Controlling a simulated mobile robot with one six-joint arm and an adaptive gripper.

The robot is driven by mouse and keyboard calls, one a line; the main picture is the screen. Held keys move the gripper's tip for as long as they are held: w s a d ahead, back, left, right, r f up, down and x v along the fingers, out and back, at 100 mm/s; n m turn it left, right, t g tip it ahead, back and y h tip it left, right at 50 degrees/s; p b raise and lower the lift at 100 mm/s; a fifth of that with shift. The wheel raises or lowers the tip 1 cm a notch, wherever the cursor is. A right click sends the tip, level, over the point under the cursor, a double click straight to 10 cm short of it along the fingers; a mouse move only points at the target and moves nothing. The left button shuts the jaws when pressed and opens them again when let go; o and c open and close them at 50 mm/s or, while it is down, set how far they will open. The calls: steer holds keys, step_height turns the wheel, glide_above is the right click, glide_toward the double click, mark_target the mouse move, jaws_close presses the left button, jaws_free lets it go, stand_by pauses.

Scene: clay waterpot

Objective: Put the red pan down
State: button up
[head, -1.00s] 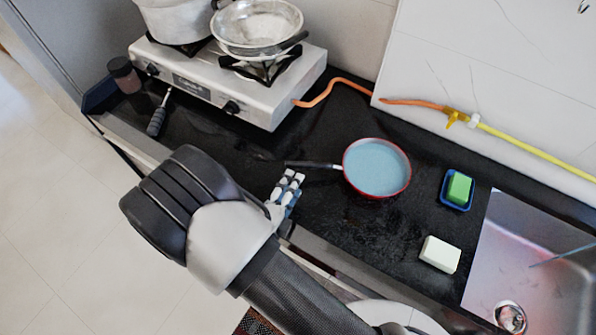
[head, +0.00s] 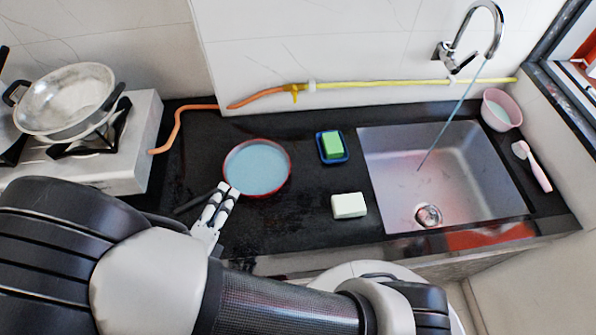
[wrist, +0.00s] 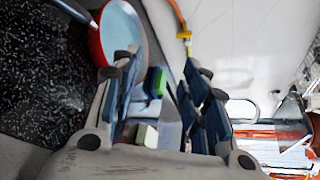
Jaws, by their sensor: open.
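The red pan (head: 287,179) with a pale blue inside sits flat on the black counter (head: 290,228), between the stove and the sink. Its dark handle (head: 187,206) points to the lower left. My gripper (head: 224,194) is open, its fingers near the pan's lower left rim and overlapping the handle in the head view. In the wrist view, the pan (wrist: 101,48) and its handle (wrist: 72,9) lie to the upper left, outside the open fingers (wrist: 163,75). Nothing shows held between the fingers.
A stove (head: 140,150) with a metal pan (head: 65,98) stands left. A green sponge in a blue dish (head: 333,146), a white block (head: 349,205) and the sink (head: 465,180) lie right. An orange hose (head: 178,125) runs along the wall.

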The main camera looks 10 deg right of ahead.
steer(key=s+d+r+m+g+h, duration=0.1)
steer(key=d+r+m+g, duration=0.45)
steer(key=d+m, duration=0.5)
steer(key=s+d+r+m+g+h, duration=0.15)
steer(key=d+r+m+g, duration=0.4)
steer(key=d+m, duration=0.55)
steer(key=s+d+r+m+t+y, duration=0.1)
steer(key=s+r+m+y, duration=0.3)
steer(key=m, duration=0.7)
steer(key=s+d+r+m+t+y, duration=0.1)
steer(key=s+r+m+y, duration=0.3)
steer(key=m, duration=0.7)
steer(key=shift+s+d+r, duration=0.4)
steer(key=shift+d+r, duration=0.05)
steer(key=shift+r, duration=0.1)
steer(key=shift+y, duration=0.25)
steer(key=shift+c, duration=0.3)
